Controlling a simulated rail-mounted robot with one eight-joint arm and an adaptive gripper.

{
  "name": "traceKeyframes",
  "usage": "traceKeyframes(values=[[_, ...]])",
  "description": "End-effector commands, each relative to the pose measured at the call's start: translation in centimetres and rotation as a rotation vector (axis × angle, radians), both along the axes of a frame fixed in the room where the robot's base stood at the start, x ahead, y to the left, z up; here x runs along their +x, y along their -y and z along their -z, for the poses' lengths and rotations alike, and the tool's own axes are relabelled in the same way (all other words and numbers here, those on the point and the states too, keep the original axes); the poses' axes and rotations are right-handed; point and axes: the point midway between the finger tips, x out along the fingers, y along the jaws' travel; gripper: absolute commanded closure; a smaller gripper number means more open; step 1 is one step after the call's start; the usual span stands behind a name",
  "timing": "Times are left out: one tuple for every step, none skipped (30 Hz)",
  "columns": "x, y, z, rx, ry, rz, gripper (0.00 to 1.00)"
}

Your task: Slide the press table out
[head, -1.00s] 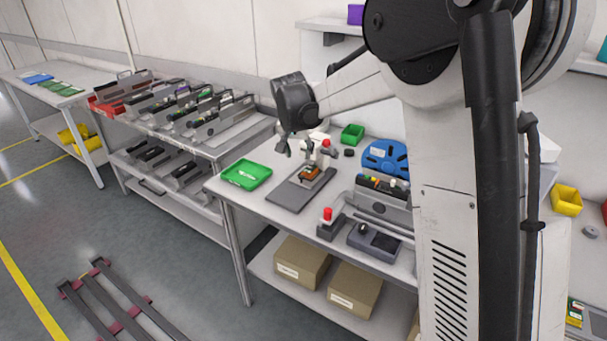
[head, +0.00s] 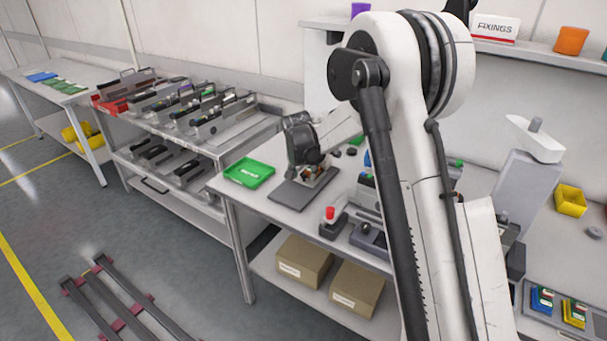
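The press (head: 328,170) stands on the workbench and is mostly hidden behind my wrist. A flat dark grey plate (head: 292,196), which looks like the press table or its base, reaches toward the front edge of the bench. A small brownish part shows at its far end, partly covered. My gripper (head: 308,170) is low over the far end of this plate, at the press. Its fingers are hidden or too small to make out, so I cannot tell whether they touch the table or hold anything.
A green tray (head: 249,172) lies left of the plate. A red-topped button box (head: 331,222) stands to the right at the front edge. Cardboard boxes (head: 304,260) sit on the shelf below. A trolley with feeders (head: 205,150) stands left of the bench.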

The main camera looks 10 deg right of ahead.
Motion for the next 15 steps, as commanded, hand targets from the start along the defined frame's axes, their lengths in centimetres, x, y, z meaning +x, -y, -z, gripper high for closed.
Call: traceKeyframes(values=[[0.01, 0.02, 0.05, 0.000, 0.000, 0.000, 0.64], [0.02, 0.02, 0.06, 0.000, 0.000, 0.000, 0.64], [0.02, 0.02, 0.06, 0.000, 0.000, 0.000, 0.64], [0.01, 0.02, 0.05, 0.000, 0.000, 0.000, 0.64], [0.01, 0.03, 0.05, 0.000, 0.000, 0.000, 0.64], [0.01, 0.03, 0.05, 0.000, 0.000, 0.000, 0.64], [0.01, 0.02, 0.04, 0.000, 0.000, 0.000, 0.64], [0.01, 0.02, 0.04, 0.000, 0.000, 0.000, 0.68], [0.01, 0.02, 0.04, 0.000, 0.000, 0.000, 0.73], [0.01, 0.01, 0.03, 0.000, 0.000, 0.000, 0.77], [0.01, 0.01, 0.03, 0.000, 0.000, 0.000, 0.81], [0.00, 0.02, 0.03, 0.000, 0.000, 0.000, 0.87], [0.00, 0.02, 0.03, 0.000, 0.000, 0.000, 0.91], [0.01, 0.02, 0.02, 0.000, 0.000, 0.000, 0.95], [0.01, 0.02, 0.01, 0.000, 0.000, 0.000, 1.00]])
